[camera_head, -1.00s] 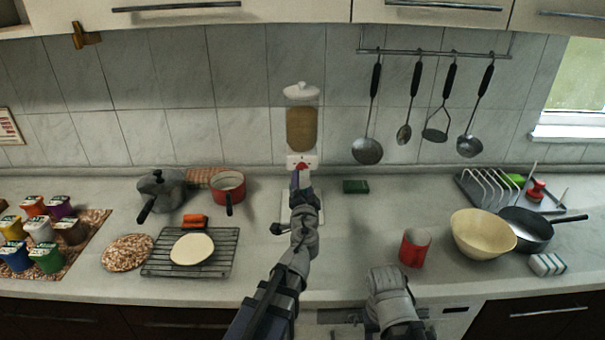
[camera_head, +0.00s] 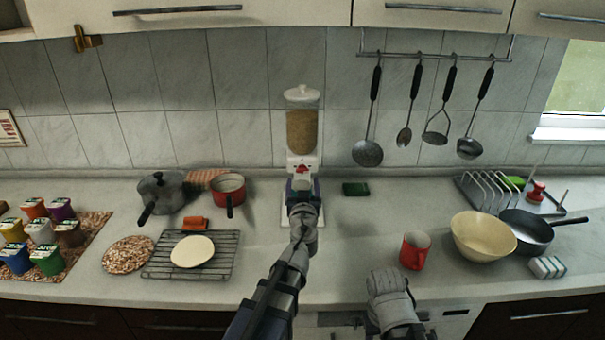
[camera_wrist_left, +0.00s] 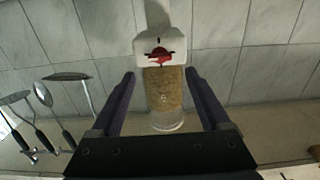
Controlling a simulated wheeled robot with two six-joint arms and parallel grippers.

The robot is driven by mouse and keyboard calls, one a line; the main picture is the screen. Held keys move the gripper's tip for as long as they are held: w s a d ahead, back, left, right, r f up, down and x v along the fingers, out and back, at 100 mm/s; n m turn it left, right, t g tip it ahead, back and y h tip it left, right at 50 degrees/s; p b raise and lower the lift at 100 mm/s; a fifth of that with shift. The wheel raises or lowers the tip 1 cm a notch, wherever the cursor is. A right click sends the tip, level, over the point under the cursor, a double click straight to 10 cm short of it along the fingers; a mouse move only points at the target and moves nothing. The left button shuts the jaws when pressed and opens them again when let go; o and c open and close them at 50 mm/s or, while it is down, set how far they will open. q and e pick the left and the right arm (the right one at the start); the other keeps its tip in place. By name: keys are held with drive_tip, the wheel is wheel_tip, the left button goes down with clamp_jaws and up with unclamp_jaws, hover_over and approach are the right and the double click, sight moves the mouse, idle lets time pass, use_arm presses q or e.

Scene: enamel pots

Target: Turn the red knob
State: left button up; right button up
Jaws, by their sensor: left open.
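The red knob (camera_head: 302,168) is on the white front of a dispenser (camera_head: 302,120) with a clear jar of brown grains. In the left wrist view, the red knob (camera_wrist_left: 160,56) shows on the white housing, framed between the fingers beyond their tips. My left gripper (camera_head: 301,184) is in front of the dispenser, just below the knob in the head view. In the left wrist view, my left gripper (camera_wrist_left: 161,74) is open with nothing between its fingers. The knob looks apart from both fingers. My right arm is at the front edge; its gripper does not show.
A red pot (camera_head: 228,187) and a grey pot (camera_head: 162,193) stand left of the dispenser. A green sponge (camera_head: 355,188) lies to its right. A red mug (camera_head: 415,250) and cream bowl (camera_head: 482,237) stand further right. Utensils hang on the wall.

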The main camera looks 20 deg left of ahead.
sight(302, 171)
use_arm(q)
drive_tip(key=x, duration=0.6)
drive_tip(key=shift+w+f, duration=0.1)
drive_tip(key=shift+w, duration=0.2)
drive_tip(key=shift+c, duration=0.2)
clamp_jaws()
drive_tip(key=shift+m, duration=0.4)
